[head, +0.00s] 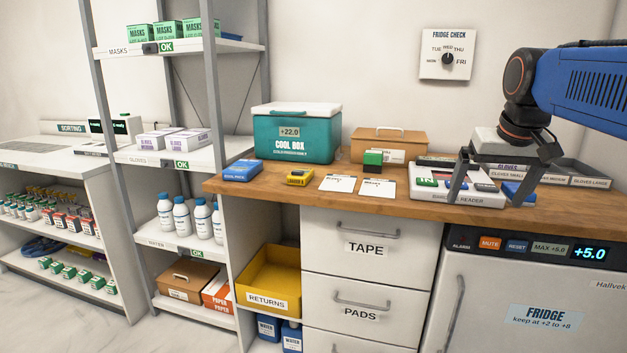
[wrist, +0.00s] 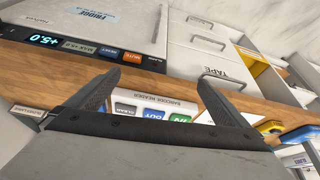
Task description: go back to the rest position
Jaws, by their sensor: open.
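My gripper (head: 481,184) hangs at the right of the wooden counter in the head view, in front of and over the white barcode reader (head: 430,193). Its two dark fingers are spread wide, with nothing held between them. In the wrist view my gripper (wrist: 157,84) is also open, and the barcode reader (wrist: 140,98) with its green, blue and grey buttons shows between and beyond the fingers. I cannot tell whether the fingers touch the reader. The fingers and wrist hide part of the reader.
A blue pack (head: 519,193) lies right of the fingers, with glove trays (head: 565,177) behind. The teal cool box (head: 297,138), brown box (head: 388,146), yellow device (head: 299,177) and white cards stand left on the counter (head: 345,205). The fridge (head: 530,300) is below.

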